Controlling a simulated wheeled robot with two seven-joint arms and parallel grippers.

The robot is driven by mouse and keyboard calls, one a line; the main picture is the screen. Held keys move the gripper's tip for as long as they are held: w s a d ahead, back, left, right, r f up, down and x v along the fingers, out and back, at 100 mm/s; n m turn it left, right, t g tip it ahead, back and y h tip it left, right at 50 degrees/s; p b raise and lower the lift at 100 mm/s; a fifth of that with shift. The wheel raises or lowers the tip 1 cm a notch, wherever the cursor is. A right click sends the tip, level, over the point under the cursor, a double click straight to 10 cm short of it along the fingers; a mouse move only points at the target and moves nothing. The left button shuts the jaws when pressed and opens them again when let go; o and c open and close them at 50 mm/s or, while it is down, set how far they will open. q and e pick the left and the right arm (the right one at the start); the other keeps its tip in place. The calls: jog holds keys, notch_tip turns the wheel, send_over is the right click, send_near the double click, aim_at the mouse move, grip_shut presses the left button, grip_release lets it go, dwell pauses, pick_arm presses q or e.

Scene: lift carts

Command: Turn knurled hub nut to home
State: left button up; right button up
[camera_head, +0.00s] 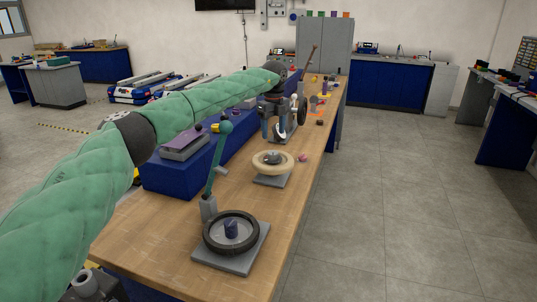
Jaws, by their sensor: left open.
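A black-rimmed wheel (211,241) lies flat on a grey plate at the near end of the wooden bench. A dark blue hub piece (231,229), which looks like the knurled hub nut, stands upright at its centre. Its knurling and any home mark are too small to make out. My left arm, in a green cover, reaches from the left over the bench. My left gripper (273,134) points down at its end, open, well beyond the near wheel and apart from the blue hub piece. My right gripper is not in view.
A green lever with a ball top (217,160) stands beside the near wheel. A tan wheel (258,168) on a grey plate lies farther along the wooden bench (172,229). A handwheel (302,110) and several small coloured parts are farther back. Open floor lies to the right.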

aim_at(273, 152)
pick_arm(q)
jog(key=shift+w+a+f, duration=0.1)
jog(key=shift+w+f, duration=0.1)
jog(key=shift+f, duration=0.45)
jog(key=shift+s+f, duration=0.15)
jog(key=shift+f, duration=0.2)
notch_tip(273, 152, down, 5)
jog(key=shift+r+p, duration=0.1)
jog(key=shift+p, duration=0.65)
jog(key=shift+f, duration=0.8)
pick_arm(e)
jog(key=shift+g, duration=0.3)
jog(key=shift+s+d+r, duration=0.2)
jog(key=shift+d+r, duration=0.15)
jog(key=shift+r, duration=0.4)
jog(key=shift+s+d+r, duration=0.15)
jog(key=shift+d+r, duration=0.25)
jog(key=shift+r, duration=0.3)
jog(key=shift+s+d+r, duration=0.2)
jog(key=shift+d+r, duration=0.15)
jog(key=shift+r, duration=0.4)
pick_arm(q)
jog(key=shift+c, duration=0.2)
jog(key=c, duration=1)
